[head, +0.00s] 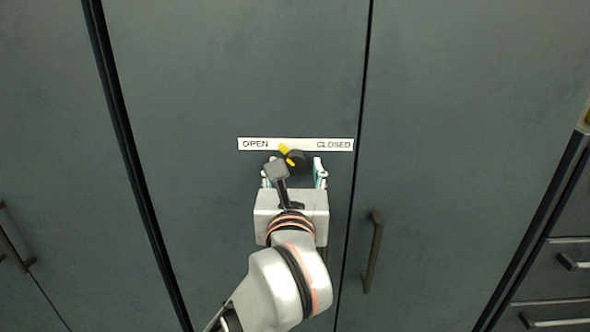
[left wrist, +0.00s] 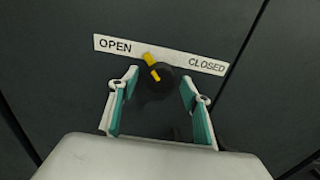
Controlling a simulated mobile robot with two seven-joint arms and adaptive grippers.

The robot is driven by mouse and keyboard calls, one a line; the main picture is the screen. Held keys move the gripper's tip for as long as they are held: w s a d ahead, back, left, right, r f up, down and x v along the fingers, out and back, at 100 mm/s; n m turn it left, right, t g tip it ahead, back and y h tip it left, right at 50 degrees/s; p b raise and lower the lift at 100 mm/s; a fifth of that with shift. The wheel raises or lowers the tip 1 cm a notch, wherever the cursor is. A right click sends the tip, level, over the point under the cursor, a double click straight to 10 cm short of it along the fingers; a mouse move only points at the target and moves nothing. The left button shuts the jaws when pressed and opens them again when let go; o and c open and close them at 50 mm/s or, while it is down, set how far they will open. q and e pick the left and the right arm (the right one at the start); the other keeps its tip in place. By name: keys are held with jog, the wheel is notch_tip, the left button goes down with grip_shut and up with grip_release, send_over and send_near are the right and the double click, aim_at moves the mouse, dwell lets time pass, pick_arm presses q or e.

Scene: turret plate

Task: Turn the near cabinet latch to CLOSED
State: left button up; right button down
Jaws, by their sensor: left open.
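The latch is a round black knob (head: 297,160) with a yellow pointer, on the dark cabinet door below a white label strip (head: 292,144) reading OPEN at left and CLOSED at right. The knob also shows in the left wrist view (left wrist: 156,82). Its yellow pointer (left wrist: 148,60) tilts up and slightly left, toward the OPEN side of the label's middle. My left gripper (head: 294,174) is open just below the knob. In the left wrist view the knob appears between and slightly beyond the two teal-lined fingers; I cannot tell whether they touch it. My right gripper is not in view.
Flat dark cabinet doors fill the view, with a vertical gap right of the label. A dark bar handle (head: 373,252) sticks out on the right door, and another (head: 14,240) at far left. Drawers with handles (head: 571,262) stand at the right edge.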

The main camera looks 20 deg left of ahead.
pick_arm(q)
jog(key=c, duration=1.1)
